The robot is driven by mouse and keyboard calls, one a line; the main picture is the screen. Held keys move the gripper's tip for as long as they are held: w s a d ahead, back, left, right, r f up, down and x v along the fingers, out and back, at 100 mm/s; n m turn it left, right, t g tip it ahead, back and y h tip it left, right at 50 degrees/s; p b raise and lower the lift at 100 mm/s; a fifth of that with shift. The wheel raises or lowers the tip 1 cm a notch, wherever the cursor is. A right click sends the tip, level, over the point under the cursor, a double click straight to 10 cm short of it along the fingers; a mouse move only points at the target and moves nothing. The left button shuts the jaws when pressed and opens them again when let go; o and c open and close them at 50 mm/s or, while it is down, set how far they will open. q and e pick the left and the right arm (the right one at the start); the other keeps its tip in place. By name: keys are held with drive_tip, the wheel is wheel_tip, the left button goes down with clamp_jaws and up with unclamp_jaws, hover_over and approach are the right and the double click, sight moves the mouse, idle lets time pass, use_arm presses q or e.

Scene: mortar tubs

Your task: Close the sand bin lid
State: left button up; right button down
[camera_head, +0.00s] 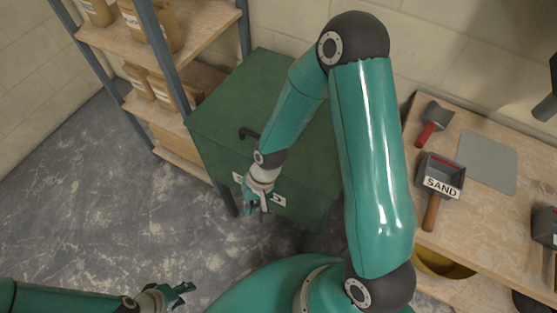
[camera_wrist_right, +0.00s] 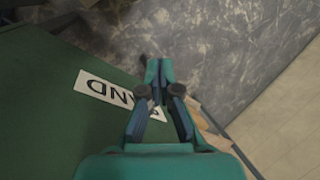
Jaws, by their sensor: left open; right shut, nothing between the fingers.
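The green sand bin (camera_head: 225,170) stands on the floor left of the workbench. Its green lid (camera_head: 245,90) lies over the top and looks down flat, with no gap that I can make out. A dark handle (camera_head: 248,132) sits near the lid's front edge. The bin's white label (camera_head: 277,199) is partly hidden by my right arm, and it also shows in the right wrist view (camera_wrist_right: 100,90). My right gripper (camera_head: 255,208) is shut and empty in front of the label, pointing downward; I cannot tell whether it touches the bin. My left gripper (camera_head: 183,290) is open and empty, low over the floor.
A shelf rack (camera_head: 165,70) with several tan containers stands behind left of the bin. The floor (camera_head: 110,200) at left is clear.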

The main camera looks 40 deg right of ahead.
drive_tip(key=d+r+m+h, duration=0.1)
drive_tip(key=d+r+m, duration=0.25)
drive_tip(key=r, duration=0.45)
drive_tip(key=d+r+m+h+p, duration=0.15)
drive_tip(key=d+r, duration=0.25)
drive_tip(key=r, duration=0.5)
drive_tip(key=d+r+m+h, duration=0.1)
drive_tip(key=d+r+m, duration=0.25)
drive_tip(key=r, duration=0.45)
drive_tip(key=f, duration=1.3)
drive_tip(key=shift+w+a+f, duration=0.15)
drive_tip(key=shift+w+a, duration=0.05)
drive_tip(key=shift+w, duration=0.05)
